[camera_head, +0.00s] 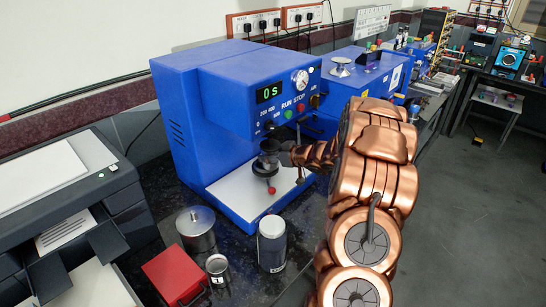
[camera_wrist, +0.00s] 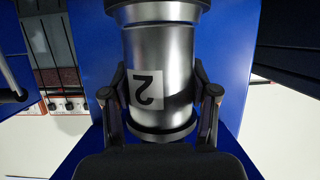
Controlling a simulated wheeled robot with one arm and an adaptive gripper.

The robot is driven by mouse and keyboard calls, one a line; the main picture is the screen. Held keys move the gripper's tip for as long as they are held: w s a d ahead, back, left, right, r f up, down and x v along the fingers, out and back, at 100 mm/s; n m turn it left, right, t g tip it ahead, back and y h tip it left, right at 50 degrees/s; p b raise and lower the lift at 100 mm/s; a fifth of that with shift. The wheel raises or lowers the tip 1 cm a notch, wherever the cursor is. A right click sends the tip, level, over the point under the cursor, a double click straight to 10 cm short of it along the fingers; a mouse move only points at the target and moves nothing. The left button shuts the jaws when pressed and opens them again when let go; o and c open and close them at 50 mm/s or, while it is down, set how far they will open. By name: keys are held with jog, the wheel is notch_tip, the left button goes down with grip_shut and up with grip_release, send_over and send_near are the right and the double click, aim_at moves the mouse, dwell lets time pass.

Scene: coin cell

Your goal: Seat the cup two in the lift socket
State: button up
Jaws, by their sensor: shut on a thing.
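Cup two is a shiny silver cylinder (camera_wrist: 165,62) with a white label marked 2, upside down in the wrist view. My gripper (camera_wrist: 160,108) is shut on it, one dark finger on each side. The cup's end at the top of the wrist view meets or overlaps a wider silver ring (camera_wrist: 158,12); I cannot tell whether it sits inside it. In the head view my gripper (camera_head: 287,155) reaches from the right to the grey cup (camera_head: 267,161) in the blue press. The cup is above the dark lift (camera_head: 265,171), and the socket is mostly hidden.
The blue machine (camera_head: 180,110) encloses the work spot from behind and above; its display reads 0 s. A lidded silver pot (camera_head: 196,230), small cup (camera_head: 217,268), dark canister (camera_head: 272,248) and red box (camera_head: 173,274) stand in front.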

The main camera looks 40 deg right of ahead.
jog(key=shift+w+a, duration=0.15)
jog(key=shift+w, duration=0.5)
jog(key=shift+w+a, duration=0.15)
jog(key=shift+w, duration=0.45)
jog(key=shift+f, duration=0.6)
jog(key=shift+f, duration=0.1)
jog(key=o, duration=1.5)
jog(key=v, duration=1.2)
